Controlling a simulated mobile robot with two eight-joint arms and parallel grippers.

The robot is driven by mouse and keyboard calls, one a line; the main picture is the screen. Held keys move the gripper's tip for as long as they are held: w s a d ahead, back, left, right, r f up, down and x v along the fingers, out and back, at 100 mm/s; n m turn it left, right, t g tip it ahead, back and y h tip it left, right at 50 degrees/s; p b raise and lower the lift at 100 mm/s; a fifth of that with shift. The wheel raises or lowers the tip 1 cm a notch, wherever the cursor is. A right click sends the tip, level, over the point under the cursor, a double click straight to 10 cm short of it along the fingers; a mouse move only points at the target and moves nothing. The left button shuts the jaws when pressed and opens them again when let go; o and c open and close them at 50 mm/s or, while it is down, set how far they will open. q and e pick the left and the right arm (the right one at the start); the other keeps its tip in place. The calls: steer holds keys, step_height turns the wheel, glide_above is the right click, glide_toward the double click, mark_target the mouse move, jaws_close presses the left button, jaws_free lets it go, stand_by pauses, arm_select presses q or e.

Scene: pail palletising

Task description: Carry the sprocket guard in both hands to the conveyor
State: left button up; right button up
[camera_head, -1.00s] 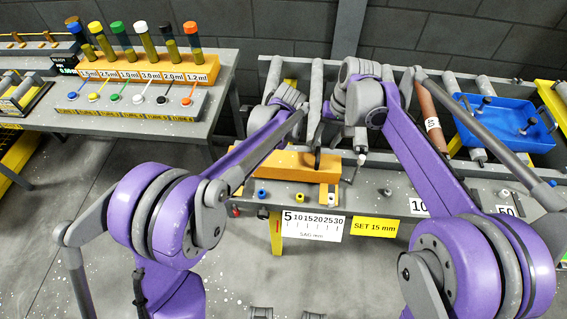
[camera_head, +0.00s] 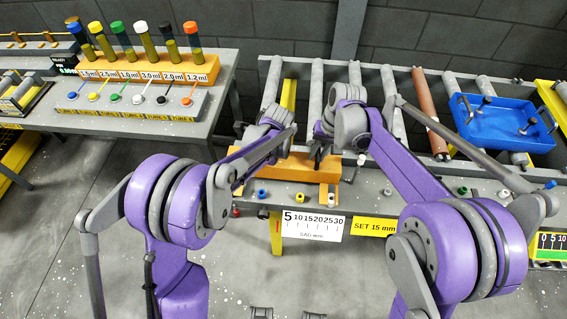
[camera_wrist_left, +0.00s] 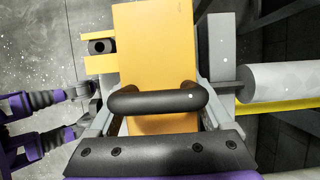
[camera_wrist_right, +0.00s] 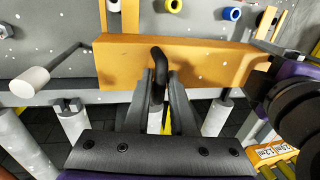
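The sprocket guard (camera_head: 312,172) is a long orange block with black bar handles, level at the conveyor's near edge in the head view. It fills the upper middle of the left wrist view (camera_wrist_left: 155,50) and crosses the right wrist view (camera_wrist_right: 215,62). My left gripper (camera_wrist_left: 158,98) is over one handle, its fingers wide apart near the bar's two ends. My right gripper (camera_wrist_right: 161,92) has its fingers close on both sides of the other handle. The conveyor (camera_head: 317,90) has grey rollers behind the guard. The guard's underside contact is hidden.
A blue tray (camera_head: 505,125) with grey pegs sits on the conveyor's right side, beside a brown roller (camera_head: 424,100). A bench (camera_head: 215,90) with colored-cap vials stands at the left. Small colored knobs (camera_head: 262,194) line the near ledge. Open floor (camera_head: 100,170) lies at left.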

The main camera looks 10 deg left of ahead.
arm_select(q)
steer(key=shift+c, duration=1.2)
arm_select(e)
steer(key=shift+c, duration=1.2)
arm_select(q)
jaws_close()
arm_select(e)
jaws_close()
